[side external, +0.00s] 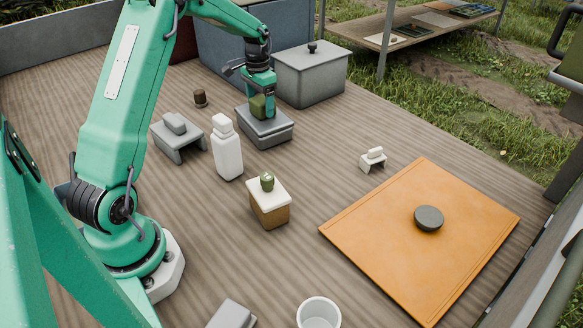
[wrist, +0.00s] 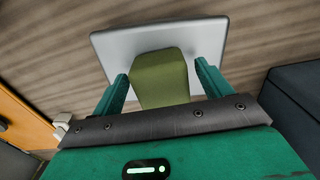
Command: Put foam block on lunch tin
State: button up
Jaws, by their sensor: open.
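The foam block is an olive-green block (side external: 257,107) that appears to stand upright on the lid of the grey lunch tin (side external: 278,137). My gripper (side external: 262,104) is lowered over it, its fingers on either side. In the wrist view the block (wrist: 158,80) lies between the two open fingers of my gripper (wrist: 161,72), with a gap on the right and little visible gap on the left. The tin's pale lid (wrist: 112,45) shows beneath and around the block. The block's lower edge is partly hidden by the fingers in the side view.
A large grey lidded box (side external: 312,76) stands close behind the tin. A white bottle (side external: 227,150), a grey stand (side external: 180,142) and a small brown cylinder (side external: 200,98) are to the left. An orange mat (side external: 385,225) bears a dark disc (side external: 428,218).

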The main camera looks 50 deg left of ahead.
aim_at(260, 99)
notch_tip(260, 99, up, 12)
jog(key=shift+f, duration=0.15)
dwell(0.4)
dwell(0.5)
jog(key=s+d+r+t, duration=0.1)
jog(key=s+d+r, duration=0.35)
jog(key=d, duration=0.25)
jog(key=s+d+r+t, duration=0.2)
jog(key=s+d+r, duration=0.25)
jog(key=d, duration=0.35)
jog(key=s+d+f+t, duration=0.1)
jog(key=s+d, duration=0.3)
jog(key=s, duration=0.4)
jog(key=s+d+f+t, duration=0.1)
jog(key=s+d+f, duration=0.2)
jog(key=s+d, duration=0.2)
jog(key=s, duration=0.2)
jog(key=shift+s+d+f+t, duration=0.2)
jog(key=shift+s+d+t, duration=0.1)
jog(key=shift+s, duration=0.1)
